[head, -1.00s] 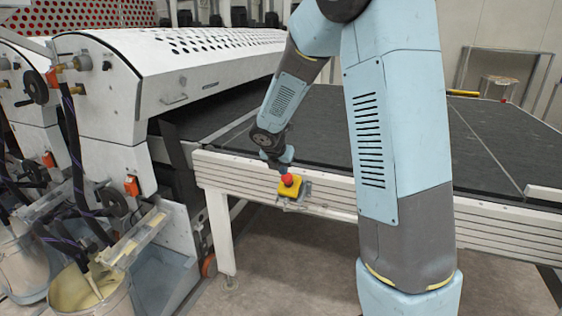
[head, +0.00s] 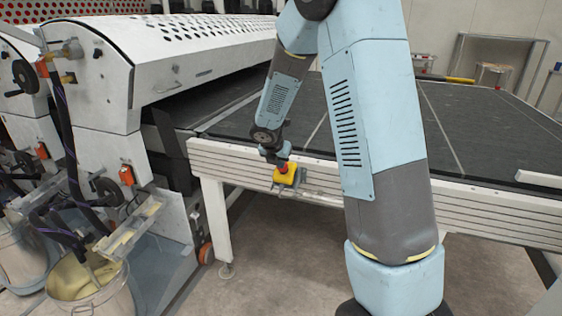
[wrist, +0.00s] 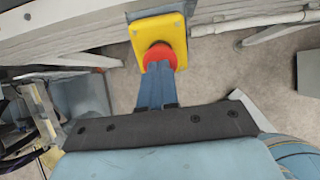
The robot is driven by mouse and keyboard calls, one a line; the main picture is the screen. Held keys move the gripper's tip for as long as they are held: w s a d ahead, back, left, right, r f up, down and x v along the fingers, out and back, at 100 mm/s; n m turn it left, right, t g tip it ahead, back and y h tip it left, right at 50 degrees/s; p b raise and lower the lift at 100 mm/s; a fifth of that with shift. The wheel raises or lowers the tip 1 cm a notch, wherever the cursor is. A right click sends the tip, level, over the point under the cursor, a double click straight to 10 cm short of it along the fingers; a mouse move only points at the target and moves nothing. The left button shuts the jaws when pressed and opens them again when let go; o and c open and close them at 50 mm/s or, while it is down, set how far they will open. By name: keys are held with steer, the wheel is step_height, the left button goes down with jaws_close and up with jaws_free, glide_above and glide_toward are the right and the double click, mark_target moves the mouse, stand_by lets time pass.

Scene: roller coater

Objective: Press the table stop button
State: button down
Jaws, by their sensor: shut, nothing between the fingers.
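The stop button is a red mushroom head (wrist: 160,51) on a yellow box (wrist: 174,28) fixed to the front rail of the table. In the head view the yellow box (head: 287,178) sits just below the rail's top edge, and only a little of the red button (head: 284,168) shows under my fingers. My gripper (wrist: 157,66) is shut and empty. Its blue fingertips overlap the near side of the red head in the wrist view. In the head view my gripper (head: 284,160) is right at the button; whether it touches or presses it I cannot tell.
The dark table bed (head: 470,125) with a white side rail (head: 480,205) runs to the right. The white coater housing (head: 190,75) stands at the left, with buckets (head: 85,285) and hoses near it. Open floor lies before the table.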

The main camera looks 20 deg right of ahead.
steer(key=shift+d+f, duration=0.25)
steer(key=shift+f, duration=0.2)
steer(key=v, duration=1.4)
steer(key=shift+a+r, duration=0.25)
steer(key=shift+r, duration=0.1)
steer(key=s+d+r+m+y, duration=0.1)
steer(key=s+r+m, duration=0.2)
steer(key=s+m, duration=0.6)
steer(key=s+d+r+m+y, duration=0.1)
steer(key=s+d+r+m, duration=0.1)
steer(key=s+m, duration=0.8)
steer(key=s+d+r+m+y, duration=0.1)
steer(key=s+d+r+m, duration=0.1)
steer(key=s+r+m, duration=0.3)
steer(key=s+m, duration=0.4)
steer(key=s, duration=0.3)
steer(key=shift+s+m+y, duration=0.3)
steer(key=shift+m+y, duration=0.1)
